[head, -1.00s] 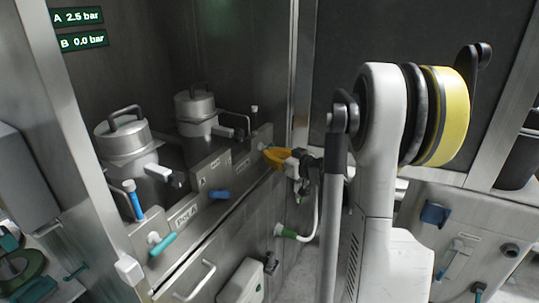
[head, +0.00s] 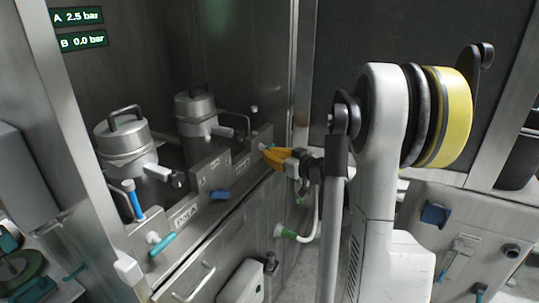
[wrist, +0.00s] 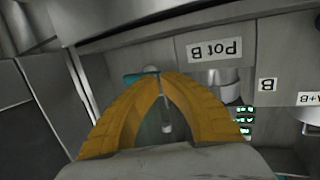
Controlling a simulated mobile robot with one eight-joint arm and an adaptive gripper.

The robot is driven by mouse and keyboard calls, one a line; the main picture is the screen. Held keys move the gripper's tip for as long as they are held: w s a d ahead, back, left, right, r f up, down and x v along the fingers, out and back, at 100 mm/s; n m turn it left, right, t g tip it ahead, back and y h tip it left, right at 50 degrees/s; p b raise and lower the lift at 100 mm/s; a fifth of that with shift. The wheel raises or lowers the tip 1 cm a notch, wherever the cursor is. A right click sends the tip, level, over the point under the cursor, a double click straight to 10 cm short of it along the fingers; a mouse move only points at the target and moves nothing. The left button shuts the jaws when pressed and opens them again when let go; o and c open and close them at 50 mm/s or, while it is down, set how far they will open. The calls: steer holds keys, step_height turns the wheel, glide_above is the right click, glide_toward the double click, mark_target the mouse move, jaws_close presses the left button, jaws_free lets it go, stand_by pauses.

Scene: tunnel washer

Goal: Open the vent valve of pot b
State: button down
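Pot B (head: 196,108) is the rear of two lidded metal pots in the head view. Its panel carries an upside-down "Pot B" label (wrist: 214,49) in the wrist view. A teal valve handle (wrist: 138,78) shows just beyond my fingertips, mostly to their left. In the head view only a bit of teal shows near the fingertips. My gripper (wrist: 161,76) has yellow fingers whose tips meet at this handle. I see no clear gap at the tips, and cannot tell whether they touch the handle. My gripper also shows in the head view (head: 264,149).
Pot A (head: 122,142) stands nearer, with a teal handle (head: 161,245) and a blue-stemmed part (head: 134,200) by its label. A blue knob (head: 220,195) sits between the stations. The display (head: 81,41) reads B 0.0 bar. The cabinet's side post (head: 302,80) is close to my gripper.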

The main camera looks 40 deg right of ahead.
stand_by(0.3)
step_height(320, 180, up, 2)
steer(key=shift+d+r+p, duration=0.1)
steer(key=shift+r+p, duration=0.15)
steer(key=shift+p, duration=0.65)
steer(key=s+r, duration=0.1)
steer(key=s, duration=0.9)
steer(key=shift+d+r+p, duration=0.2)
steer(key=shift+p, duration=0.2)
steer(key=shift+w, duration=0.1)
